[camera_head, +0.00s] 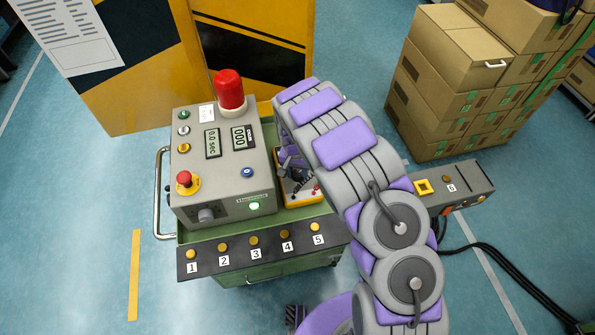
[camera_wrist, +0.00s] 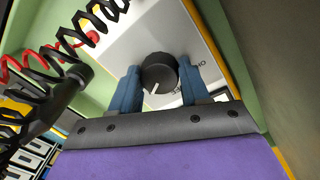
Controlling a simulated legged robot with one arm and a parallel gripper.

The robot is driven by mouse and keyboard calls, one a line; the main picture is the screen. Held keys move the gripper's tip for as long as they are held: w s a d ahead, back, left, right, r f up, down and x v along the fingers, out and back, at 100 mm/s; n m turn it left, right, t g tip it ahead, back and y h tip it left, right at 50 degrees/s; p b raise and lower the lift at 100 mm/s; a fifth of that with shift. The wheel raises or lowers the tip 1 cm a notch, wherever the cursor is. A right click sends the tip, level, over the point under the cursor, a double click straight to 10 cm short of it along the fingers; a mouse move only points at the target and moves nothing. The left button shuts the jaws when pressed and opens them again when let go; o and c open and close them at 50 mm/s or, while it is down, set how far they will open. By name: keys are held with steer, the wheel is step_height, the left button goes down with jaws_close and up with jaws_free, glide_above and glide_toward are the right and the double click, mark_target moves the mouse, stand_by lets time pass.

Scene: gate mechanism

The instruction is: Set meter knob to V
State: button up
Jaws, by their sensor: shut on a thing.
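The meter (camera_head: 306,197) is a small yellow-edged box with a pale face, on the green cart beside the grey control box. In the wrist view its pale face (camera_wrist: 137,37) carries a round black knob (camera_wrist: 160,73) with a white pointer mark toward the lower left. My gripper (camera_wrist: 161,70) has its two blue fingers on either side of the knob and is shut on it. The V mark cannot be read; small markings beside the knob are partly covered by the right finger. In the head view my arm hides most of the meter, and the knob cannot be seen.
Red and black coiled leads (camera_wrist: 55,55) run close to my gripper on the left in the wrist view. The grey control box (camera_head: 222,165) with a red lamp stands left of the meter. Numbered buttons (camera_head: 253,240) line the cart's front. Cardboard boxes (camera_head: 455,85) stand behind right.

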steer(key=o, duration=1.1)
steer(key=shift+s+a, duration=0.1)
steer(key=shift+c, duration=0.2)
steer(key=shift+r, duration=0.1)
step_height(320, 180, up, 17)
steer(key=a+p, duration=0.1)
steer(key=p, duration=0.2)
steer(key=shift+w, duration=0.2)
steer(key=shift+a, duration=0.1)
